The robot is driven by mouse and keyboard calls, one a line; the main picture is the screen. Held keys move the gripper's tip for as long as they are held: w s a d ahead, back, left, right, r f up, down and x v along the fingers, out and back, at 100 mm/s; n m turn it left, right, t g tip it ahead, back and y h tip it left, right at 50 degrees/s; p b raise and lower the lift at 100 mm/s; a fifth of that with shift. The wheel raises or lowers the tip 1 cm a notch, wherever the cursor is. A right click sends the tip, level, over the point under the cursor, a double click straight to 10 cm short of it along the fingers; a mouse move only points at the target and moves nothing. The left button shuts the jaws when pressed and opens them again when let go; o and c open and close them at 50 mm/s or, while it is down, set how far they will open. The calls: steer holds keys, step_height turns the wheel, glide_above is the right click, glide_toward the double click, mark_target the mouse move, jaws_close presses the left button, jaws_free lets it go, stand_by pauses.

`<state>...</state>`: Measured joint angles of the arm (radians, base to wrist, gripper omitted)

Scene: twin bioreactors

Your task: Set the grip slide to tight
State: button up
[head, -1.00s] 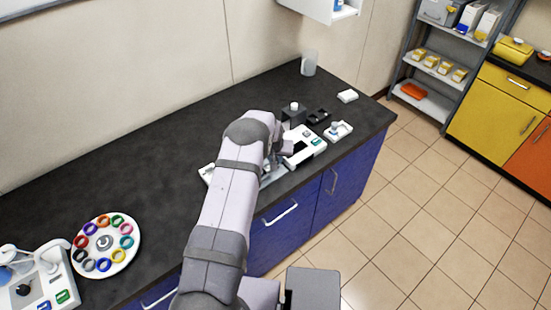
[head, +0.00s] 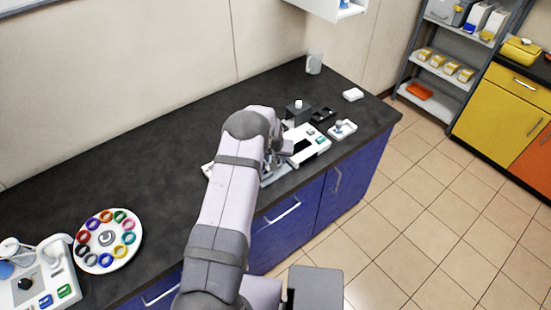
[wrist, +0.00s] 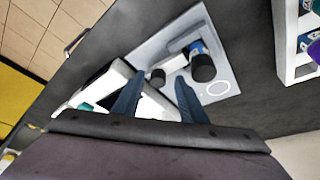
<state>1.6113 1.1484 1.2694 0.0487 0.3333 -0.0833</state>
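In the wrist view my gripper (wrist: 158,84) has its two dark fingers apart. A small dark knob (wrist: 157,76) on a stalk shows between the fingertips; I cannot tell whether the fingers are around it or above it. It belongs to a light grey plate (wrist: 225,72) that also carries a black cylinder with a blue band (wrist: 202,66). A white unit (wrist: 104,84) lies beside the plate, partly behind the left finger. In the head view my arm hides most of this plate. I cannot make out the grip slide or its marks.
In the head view a white unit with a dark screen (head: 306,145), a black block (head: 297,113), a small white tray (head: 342,130) and a grey cup (head: 314,63) stand on the dark counter (head: 150,140). A ring plate (head: 107,266) lies far left. The middle counter is clear.

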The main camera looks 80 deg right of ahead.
steer(key=b+v, duration=0.3)
steer(key=v, duration=0.4)
steer(key=shift+a+r, duration=0.15)
steer(key=shift+a, duration=0.05)
stand_by(0.5)
steer(key=w+a+r+n, duration=0.1)
steer(key=w+a, duration=0.2)
steer(key=w, duration=0.3)
steer(key=w+a+r+n+t+y, duration=0.1)
steer(key=w+a+n, duration=0.15)
steer(key=w, duration=0.35)
steer(key=w+a+r+n, duration=0.1)
steer(key=w+a, duration=0.2)
steer(key=w, duration=0.3)
steer(key=w+a+r+n+y+b, duration=0.1)
steer(key=w+a+r+n, duration=0.15)
steer(key=w+a, duration=0.95)
steer(key=w+a+r+n+y, duration=0.2)
steer(key=a+n, duration=0.4)
steer(key=a, duration=1.7)
steer(key=s+a+n+g+b, duration=0.1)
steer(key=s+a+n, duration=0.4)
steer(key=a, duration=0.9)
steer(key=s, duration=0.3)
steer(key=shift+f, duration=0.4)
